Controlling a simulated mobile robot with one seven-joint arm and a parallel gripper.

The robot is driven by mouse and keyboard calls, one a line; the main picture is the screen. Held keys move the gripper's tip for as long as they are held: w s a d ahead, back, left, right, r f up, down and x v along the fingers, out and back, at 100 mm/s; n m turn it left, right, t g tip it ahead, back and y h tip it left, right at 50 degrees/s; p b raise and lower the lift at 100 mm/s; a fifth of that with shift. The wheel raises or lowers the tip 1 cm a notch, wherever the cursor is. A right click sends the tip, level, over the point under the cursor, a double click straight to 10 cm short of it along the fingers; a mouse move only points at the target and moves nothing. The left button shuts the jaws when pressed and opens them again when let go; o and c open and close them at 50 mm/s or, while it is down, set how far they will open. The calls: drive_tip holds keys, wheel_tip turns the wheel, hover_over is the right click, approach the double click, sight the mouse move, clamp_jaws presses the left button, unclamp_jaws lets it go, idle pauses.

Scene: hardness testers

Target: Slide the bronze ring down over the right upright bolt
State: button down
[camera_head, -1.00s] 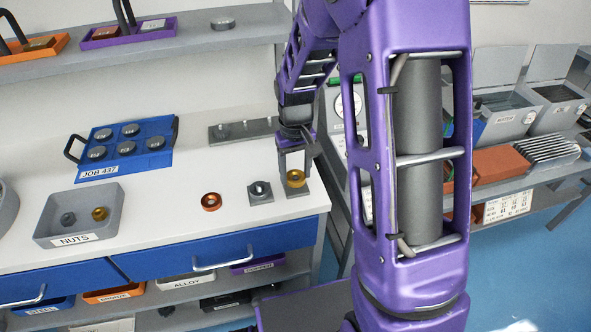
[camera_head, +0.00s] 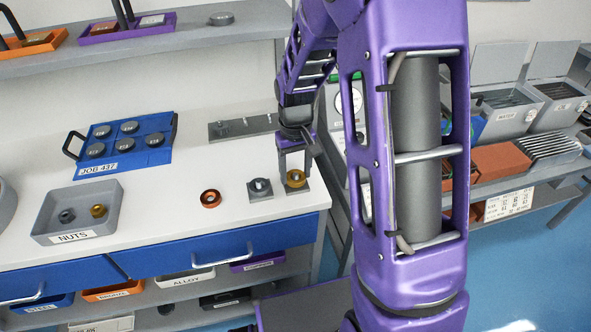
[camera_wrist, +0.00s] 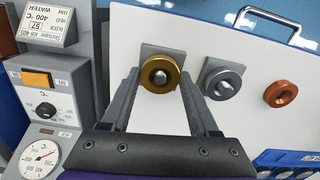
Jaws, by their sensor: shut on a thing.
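The bronze ring (camera_head: 296,180) is golden and lies level around the right upright bolt on a small grey square plate (camera_head: 302,190). In the wrist view, turned about, the ring (camera_wrist: 151,84) has the bolt's tip (camera_wrist: 160,75) showing in its hole. My gripper (camera_head: 294,172) points down and is shut on the ring, one finger on each side; its fingers also show in the wrist view (camera_wrist: 160,85). Whether the ring touches the plate is hard to tell.
Left of it, another bolt carries a grey ring (camera_head: 260,187) on its own plate. A copper ring (camera_head: 210,198) lies farther left on the white bench. A grey NUTS tray (camera_head: 60,222), a blue JOB 437 tray (camera_head: 150,155) and a grey bar with pegs (camera_head: 255,125) stand around.

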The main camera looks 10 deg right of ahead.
drive_tip(key=shift+f, duration=0.1)
idle(0.3)
drive_tip(key=shift+c, duration=0.3)
unclamp_jaws()
wheel_tip(320, 180, up, 18)
drive_tip(key=p, duration=0.3)
drive_tip(key=shift+f, duration=0.25)
